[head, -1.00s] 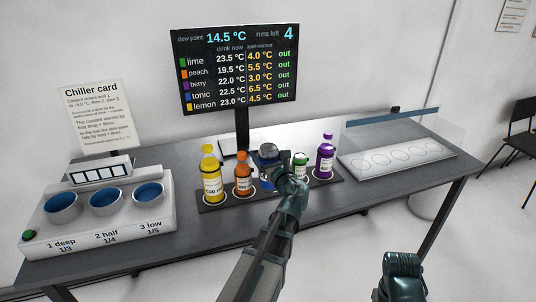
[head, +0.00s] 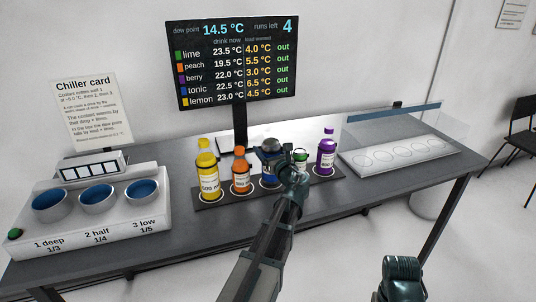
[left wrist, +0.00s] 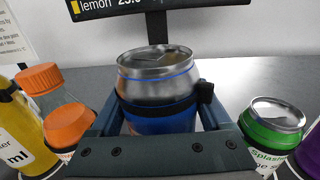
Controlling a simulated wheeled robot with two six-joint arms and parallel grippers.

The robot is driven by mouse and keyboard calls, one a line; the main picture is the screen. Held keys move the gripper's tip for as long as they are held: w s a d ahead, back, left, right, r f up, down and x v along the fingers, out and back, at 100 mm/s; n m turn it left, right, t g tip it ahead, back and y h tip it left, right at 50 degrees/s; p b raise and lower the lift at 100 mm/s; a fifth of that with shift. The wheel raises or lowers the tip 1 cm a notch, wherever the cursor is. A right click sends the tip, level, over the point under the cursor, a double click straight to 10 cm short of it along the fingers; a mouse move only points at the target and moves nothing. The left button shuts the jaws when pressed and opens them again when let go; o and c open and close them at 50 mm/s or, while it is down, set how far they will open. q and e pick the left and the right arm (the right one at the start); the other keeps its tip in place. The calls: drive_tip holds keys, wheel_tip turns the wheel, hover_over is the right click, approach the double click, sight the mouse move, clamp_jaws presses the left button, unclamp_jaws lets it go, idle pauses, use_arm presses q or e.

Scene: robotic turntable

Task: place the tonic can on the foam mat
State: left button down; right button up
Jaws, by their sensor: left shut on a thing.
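The blue tonic can (head: 269,168) with a silver top is between the jaws of my left gripper (head: 280,159), above or on the dark foam mat (head: 216,203), between the orange bottle and the green can. In the left wrist view the tonic can (left wrist: 158,85) is upright, its blue side clasped by the jaws (left wrist: 160,112) and its lower part hidden. Whether its base touches the mat cannot be told. The mat has white rings. Of my right arm only a link shows at the bottom right of the head view; its gripper is out of view.
On the mat stand a yellow bottle (head: 208,172), an orange bottle (head: 240,172), a green can (head: 300,159) and a purple bottle (head: 326,153). A chiller with three wells (head: 95,215) is at left. A white ringed tray (head: 390,160) behind clear panels is at right.

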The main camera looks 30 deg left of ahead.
use_arm(q)
drive_tip(key=shift+r, duration=0.15)
drive_tip(key=shift+f, duration=0.25)
unclamp_jaws()
drive_tip(key=shift+r, duration=0.1)
drive_tip(key=v, duration=1.2)
drive_tip(key=shift+r, duration=0.15)
